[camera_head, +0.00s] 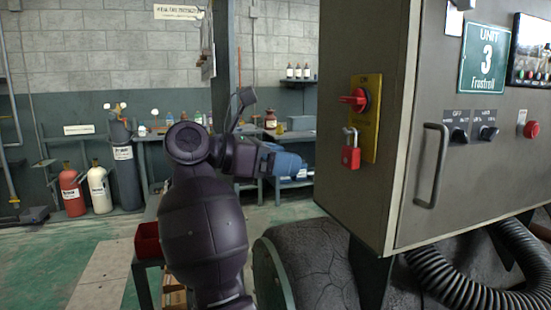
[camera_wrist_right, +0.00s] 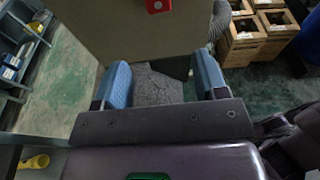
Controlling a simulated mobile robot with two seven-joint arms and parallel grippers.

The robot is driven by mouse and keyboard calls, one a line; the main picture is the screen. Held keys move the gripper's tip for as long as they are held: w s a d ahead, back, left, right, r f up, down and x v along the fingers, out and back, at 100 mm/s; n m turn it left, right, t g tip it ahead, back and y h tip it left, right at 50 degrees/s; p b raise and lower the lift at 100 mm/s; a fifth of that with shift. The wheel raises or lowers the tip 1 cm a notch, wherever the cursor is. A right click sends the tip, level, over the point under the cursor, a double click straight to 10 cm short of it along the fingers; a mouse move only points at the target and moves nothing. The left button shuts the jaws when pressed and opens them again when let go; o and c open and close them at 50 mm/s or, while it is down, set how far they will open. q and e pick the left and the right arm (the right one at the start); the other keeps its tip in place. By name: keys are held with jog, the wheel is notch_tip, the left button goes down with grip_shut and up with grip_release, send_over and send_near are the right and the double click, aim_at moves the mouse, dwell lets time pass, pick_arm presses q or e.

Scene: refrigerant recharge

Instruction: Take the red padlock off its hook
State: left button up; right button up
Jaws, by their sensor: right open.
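The red padlock (camera_head: 351,158) hangs upright by its metal shackle, low on the yellow switch plate (camera_head: 369,135) on the side of the grey cabinet. The hook itself is too small to make out clearly. My right gripper (camera_head: 290,164) is left of the padlock in the head view, apart from it, with blue fingers. In the right wrist view, the same gripper (camera_wrist_right: 164,82) has its fingers wide apart with nothing between them. The padlock (camera_wrist_right: 158,5) shows there at the top edge, beyond the fingertips and partly cut off. My left gripper is not in view.
A red rotary handle (camera_head: 355,100) sticks out just above the padlock. The cabinet (camera_head: 410,190) has a door handle (camera_head: 432,165) on its front. A black corrugated hose (camera_head: 460,288) lies below. A workbench (camera_head: 150,150) with bottles stands behind; the space left of the padlock is open.

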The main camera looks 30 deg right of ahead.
aim_at(350, 146)
jog(key=x, duration=0.4)
jog(key=r+x, duration=0.1)
jog(key=x, duration=0.3)
jog(key=r+p+x, duration=0.1)
jog(key=x, duration=0.3)
jog(key=shift+d+r, duration=0.2)
jog(key=shift+d, duration=0.35)
jog(key=c, duration=0.8)
jog(key=shift+r+p, duration=0.4)
jog(key=shift+r, duration=0.55)
jog(key=shift+a+f, duration=0.1)
jog(key=shift+a, duration=0.05)
jog(key=shift+a, duration=0.2)
jog(key=f+v, duration=0.1)
jog(key=v, duration=0.6)
jog(key=shift+a+b, duration=0.35)
jog(key=shift+a, duration=0.15)
jog(key=shift+w+f, duration=0.1)
jog(key=shift+f, duration=0.05)
